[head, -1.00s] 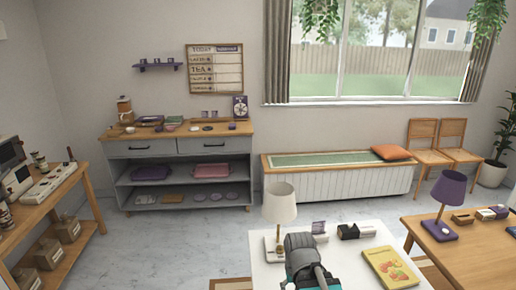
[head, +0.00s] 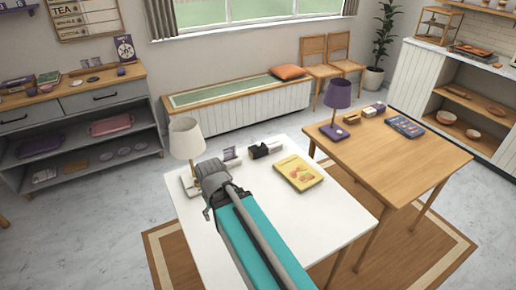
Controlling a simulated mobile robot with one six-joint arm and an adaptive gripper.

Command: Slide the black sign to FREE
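A small black object (head: 265,150) with a pale patch stands near the back edge of the white table (head: 300,235). It may be the black sign, but no lettering can be read at this size. My arm, teal with a grey joint, reaches over the left part of the white table from the bottom of the head view. The black object is clear of the arm, to the right of and beyond its grey joint. My gripper's fingers cannot be made out; they are out of sight or hidden behind the arm.
A white lamp (head: 186,138) stands close to my arm, with a small card holder (head: 231,156) to its right. A yellow book (head: 298,173) lies right of the black object. The wooden table (head: 400,165) holds a purple lamp (head: 337,96). The white table's front right is clear.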

